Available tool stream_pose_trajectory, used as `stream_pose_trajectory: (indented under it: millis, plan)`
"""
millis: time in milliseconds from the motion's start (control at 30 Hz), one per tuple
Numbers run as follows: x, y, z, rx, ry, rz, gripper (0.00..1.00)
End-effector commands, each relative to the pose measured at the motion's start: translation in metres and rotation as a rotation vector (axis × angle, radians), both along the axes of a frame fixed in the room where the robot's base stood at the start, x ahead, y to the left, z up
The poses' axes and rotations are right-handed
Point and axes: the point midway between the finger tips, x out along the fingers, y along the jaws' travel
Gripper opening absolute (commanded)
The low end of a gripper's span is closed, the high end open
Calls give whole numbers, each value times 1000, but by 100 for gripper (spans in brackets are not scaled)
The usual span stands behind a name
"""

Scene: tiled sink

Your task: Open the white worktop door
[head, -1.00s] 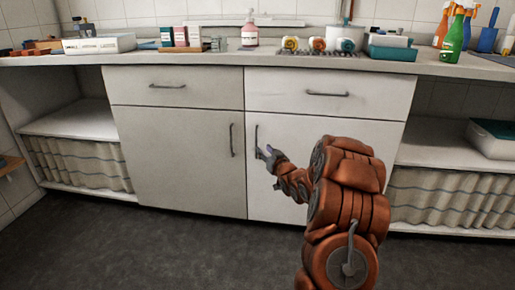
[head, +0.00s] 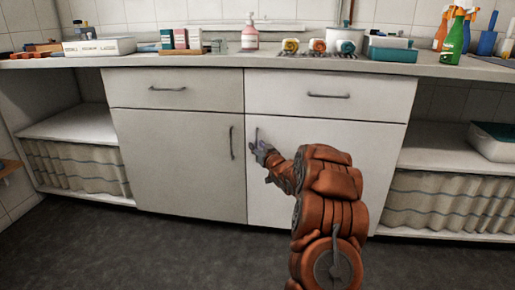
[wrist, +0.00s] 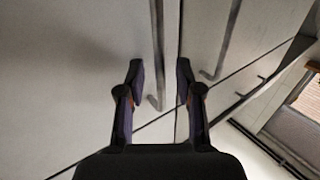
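The white worktop door (head: 330,160) is the right one of two side-by-side doors under the counter, and it is shut. Its upright bar handle (head: 257,134) is near its left edge. My gripper (head: 258,152) is at the lower part of this handle. In the wrist view, my gripper (wrist: 160,78) is open, with the handle (wrist: 156,45) between its two fingers. I cannot tell whether either finger touches the bar. My arm hides the lower middle of the door in the head view.
The greyer left door (head: 180,160) is shut, with its own upright handle (head: 232,143) close by. Two shut drawers (head: 175,89) (head: 300,96) lie above the doors. Open shelves flank them. The counter (head: 215,60) holds bottles and boxes. The dark floor (head: 150,245) in front is clear.

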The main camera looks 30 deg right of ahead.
Motion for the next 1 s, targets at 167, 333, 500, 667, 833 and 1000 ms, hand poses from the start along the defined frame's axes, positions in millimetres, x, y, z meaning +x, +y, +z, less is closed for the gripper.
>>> stream_pose_trajectory:
  millis: [167, 333, 500, 667, 833, 1000]
  plan:
    - [0, 0, 0, -1, -1, 0, 25]
    - [0, 0, 1, -1, -1, 0, 7]
    - [0, 0, 1, -1, -1, 0, 0]
    - [0, 0, 1, -1, -1, 0, 0]
    - [0, 0, 1, -1, -1, 0, 0]
    - [0, 1, 1, -1, -1, 2, 0]
